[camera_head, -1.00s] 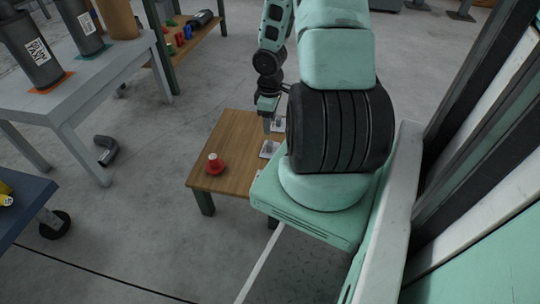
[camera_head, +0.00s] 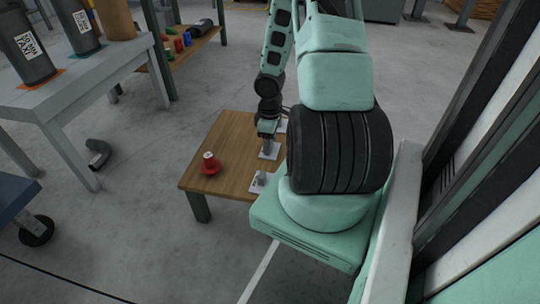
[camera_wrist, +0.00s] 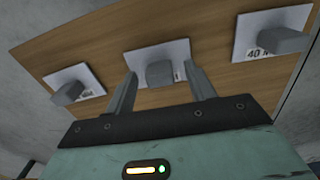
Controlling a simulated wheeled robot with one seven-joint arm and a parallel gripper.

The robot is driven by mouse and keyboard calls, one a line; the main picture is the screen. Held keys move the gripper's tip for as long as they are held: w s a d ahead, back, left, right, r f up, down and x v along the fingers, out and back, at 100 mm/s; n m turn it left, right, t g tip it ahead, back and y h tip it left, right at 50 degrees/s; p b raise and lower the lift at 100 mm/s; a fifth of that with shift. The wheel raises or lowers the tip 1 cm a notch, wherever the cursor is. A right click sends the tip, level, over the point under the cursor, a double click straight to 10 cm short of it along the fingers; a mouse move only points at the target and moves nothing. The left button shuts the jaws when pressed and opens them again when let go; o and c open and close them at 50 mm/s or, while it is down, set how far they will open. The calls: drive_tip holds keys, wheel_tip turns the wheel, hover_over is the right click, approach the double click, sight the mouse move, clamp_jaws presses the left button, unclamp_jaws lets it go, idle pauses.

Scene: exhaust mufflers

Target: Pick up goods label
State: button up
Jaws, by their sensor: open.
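Three white goods labels lie on the small wooden table, each with a grey block on it. In the wrist view the middle label (camera_wrist: 174,55) is straight ahead, with its grey block (camera_wrist: 159,73) between my fingertips. The left label (camera_wrist: 85,78) and the right label (camera_wrist: 255,30), with part of "40" printed on it, lie to either side. My gripper (camera_wrist: 160,85) is open and empty, with one finger on each side of the middle block; contact cannot be told. In the head view my gripper (camera_head: 267,141) is low over the table, and a label (camera_head: 259,181) shows near its front edge.
The wooden table (camera_head: 228,146) also bears a red object with a white top (camera_head: 209,164) at its left. A grey table (camera_head: 95,75) with tall cylinders stands at upper left. A bent dark pipe (camera_head: 98,153) lies on the floor.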

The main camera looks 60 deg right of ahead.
drive_tip(key=shift+f, duration=0.45)
drive_tip(key=shift+r, duration=0.1)
drive_tip(key=c, duration=1)
drive_tip(key=shift+c, duration=0.2)
wheel_tip(320, 180, up, 10)
drive_tip(key=p, duration=0.8)
